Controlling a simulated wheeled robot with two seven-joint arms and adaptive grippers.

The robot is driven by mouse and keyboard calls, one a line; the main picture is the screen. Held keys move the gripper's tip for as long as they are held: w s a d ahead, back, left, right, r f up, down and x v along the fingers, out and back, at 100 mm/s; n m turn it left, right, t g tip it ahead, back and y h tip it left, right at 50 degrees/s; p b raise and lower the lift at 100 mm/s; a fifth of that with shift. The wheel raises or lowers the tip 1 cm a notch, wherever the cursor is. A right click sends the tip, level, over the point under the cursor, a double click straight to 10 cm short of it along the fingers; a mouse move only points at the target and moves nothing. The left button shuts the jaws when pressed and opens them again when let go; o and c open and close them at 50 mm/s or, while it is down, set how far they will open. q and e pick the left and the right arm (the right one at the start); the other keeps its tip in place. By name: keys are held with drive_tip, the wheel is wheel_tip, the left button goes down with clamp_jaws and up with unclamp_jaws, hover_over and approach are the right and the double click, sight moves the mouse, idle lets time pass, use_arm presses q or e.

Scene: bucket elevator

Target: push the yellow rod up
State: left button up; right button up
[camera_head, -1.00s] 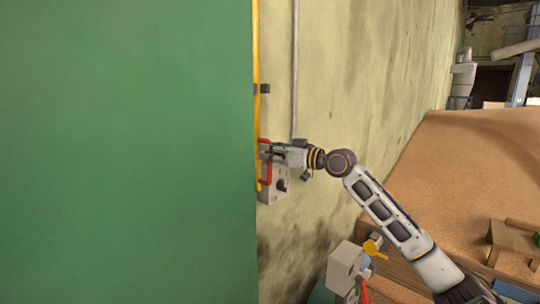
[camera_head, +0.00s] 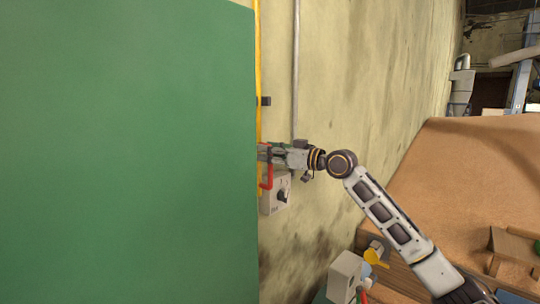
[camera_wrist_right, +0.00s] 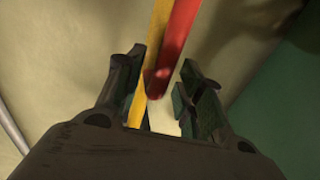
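The yellow rod (camera_head: 258,60) runs upright along the right edge of the green panel. It also shows in the right wrist view (camera_wrist_right: 158,38). A red handle (camera_head: 268,176) sits beside the rod's lower part. In the right wrist view the red handle (camera_wrist_right: 178,40) reaches down between my fingers, next to the rod. My right gripper (camera_wrist_right: 162,92) is open around the rod and the handle's end, with the rod nearer the left finger. In the head view my right gripper (camera_head: 268,153) is partly hidden at the panel edge. My left gripper is not in view.
The large green panel (camera_head: 120,150) fills the left side. A grey box with a dark knob (camera_head: 274,198) is on the wall below my right gripper. A grey pipe (camera_head: 296,70) runs up the wall (camera_head: 350,80). A dark bracket (camera_head: 265,101) is by the rod above the gripper.

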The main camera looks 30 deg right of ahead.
drive_tip(key=shift+f, duration=0.15)
drive_tip(key=shift+d+f, duration=0.2)
drive_tip(key=v, duration=1.1)
drive_tip(key=shift+s+r, duration=0.3)
drive_tip(key=shift+s, duration=0.05)
idle(0.7)
drive_tip(key=shift+d, duration=0.1)
idle(0.4)
